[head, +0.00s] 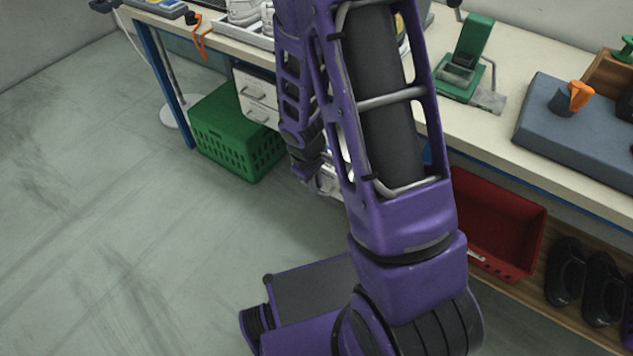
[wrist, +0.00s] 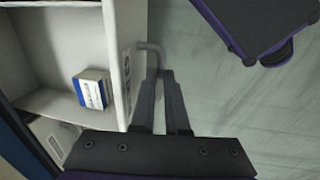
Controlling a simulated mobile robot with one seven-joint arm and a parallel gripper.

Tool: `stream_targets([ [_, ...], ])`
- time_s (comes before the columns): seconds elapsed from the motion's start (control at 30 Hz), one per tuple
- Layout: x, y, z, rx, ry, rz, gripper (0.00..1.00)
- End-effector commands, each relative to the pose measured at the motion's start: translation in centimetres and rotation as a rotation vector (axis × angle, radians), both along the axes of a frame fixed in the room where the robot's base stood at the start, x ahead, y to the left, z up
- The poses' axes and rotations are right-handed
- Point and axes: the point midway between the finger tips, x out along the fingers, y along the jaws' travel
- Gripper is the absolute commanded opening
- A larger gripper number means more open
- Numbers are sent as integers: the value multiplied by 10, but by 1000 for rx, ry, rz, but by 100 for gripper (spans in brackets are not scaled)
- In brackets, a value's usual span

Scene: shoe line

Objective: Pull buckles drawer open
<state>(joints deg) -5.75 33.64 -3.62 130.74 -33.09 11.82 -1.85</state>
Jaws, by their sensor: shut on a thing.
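In the wrist view my gripper (wrist: 165,75) is shut on the grey bar handle (wrist: 151,50) of a white drawer (wrist: 124,45). The drawer stands open, with its inside showing to the left of its front panel. A small blue and white box (wrist: 92,89) lies in it. Dark lettering on the front is sideways and partly hidden, so I cannot read it. In the head view my arm hides most of this drawer and the gripper's fingertips.
Two closed white drawers (head: 256,97) sit under the workbench (head: 540,150). A green crate (head: 235,140) stands on the floor beside them. A red bin (head: 495,222) and black shoes (head: 583,280) are at right. The floor at left is clear.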

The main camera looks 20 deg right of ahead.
Motion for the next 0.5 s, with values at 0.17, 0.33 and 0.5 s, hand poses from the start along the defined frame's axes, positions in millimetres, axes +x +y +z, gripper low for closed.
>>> stream_targets([
  [0.17,0,0,0,0,0,0,25],
  [0.33,0,0,0,0,0,0,25],
  [0.5,1,0,6,0,-2,0,25],
])
